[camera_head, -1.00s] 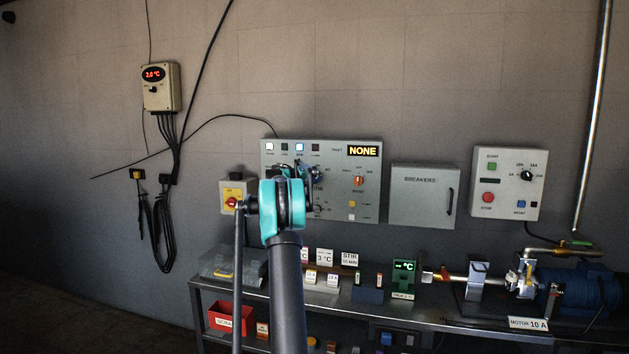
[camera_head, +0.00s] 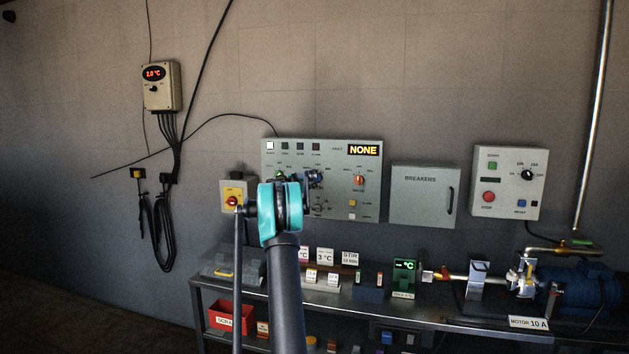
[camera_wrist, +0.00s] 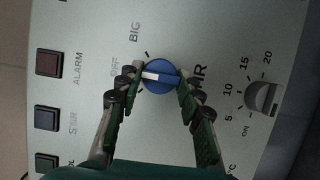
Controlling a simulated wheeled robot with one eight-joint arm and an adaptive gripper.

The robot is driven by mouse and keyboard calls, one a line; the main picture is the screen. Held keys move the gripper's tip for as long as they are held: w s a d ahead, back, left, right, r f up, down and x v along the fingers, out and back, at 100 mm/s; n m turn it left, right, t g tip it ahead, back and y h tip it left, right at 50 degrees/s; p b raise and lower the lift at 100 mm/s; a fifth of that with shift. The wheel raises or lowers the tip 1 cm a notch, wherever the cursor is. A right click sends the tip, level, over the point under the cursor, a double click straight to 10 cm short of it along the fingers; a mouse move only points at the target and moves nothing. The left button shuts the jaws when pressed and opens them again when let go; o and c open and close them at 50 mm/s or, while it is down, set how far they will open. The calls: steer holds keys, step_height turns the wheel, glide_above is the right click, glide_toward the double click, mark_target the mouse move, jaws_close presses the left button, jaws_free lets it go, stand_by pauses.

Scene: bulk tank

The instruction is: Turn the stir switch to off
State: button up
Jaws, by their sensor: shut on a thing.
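The stir switch is a round blue knob (camera_wrist: 163,68) with a white pointer bar, on the grey control panel (camera_head: 345,205). A "BIG" label stands above left of the knob. My gripper (camera_wrist: 157,80) is shut on the knob, one finger on each side. In the head view my arm hides much of the knob and gripper. The stir lamp (camera_wrist: 46,118) is dark.
A grey knob (camera_wrist: 264,97) with a numbered scale sits right of the blue one in the wrist view. In the head view, an orange knob (camera_head: 359,181) and the breakers box (camera_head: 424,196) are to the right. A cluttered bench (camera_head: 400,307) stands below.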

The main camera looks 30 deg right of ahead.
stand_by(0.3)
steer(key=o, duration=1.2)
steer(key=shift+c, duration=0.2)
steer(key=v, duration=1.2)
steer(key=shift+a, duration=0.1)
steer(key=s+a+f+m+y, duration=0.1)
steer(key=s+a+f+y, duration=0.4)
steer(key=s+a+f, duration=0.6)
steer(key=s+a+f+m+g+y, duration=0.1)
steer(key=s+a+f+y, duration=0.5)
steer(key=s+a+f, duration=0.5)
steer(key=s+a+f+m+y, duration=0.1)
steer(key=s+a+f+y, duration=0.5)
steer(key=s+a, duration=1.7)
steer(key=s+f, duration=0.4)
steer(key=f, duration=0.1)
steer(key=shift+a+f+m, duration=0.25)
steer(key=shift+a+m, duration=0.05)
steer(key=shift+a, duration=0.05)
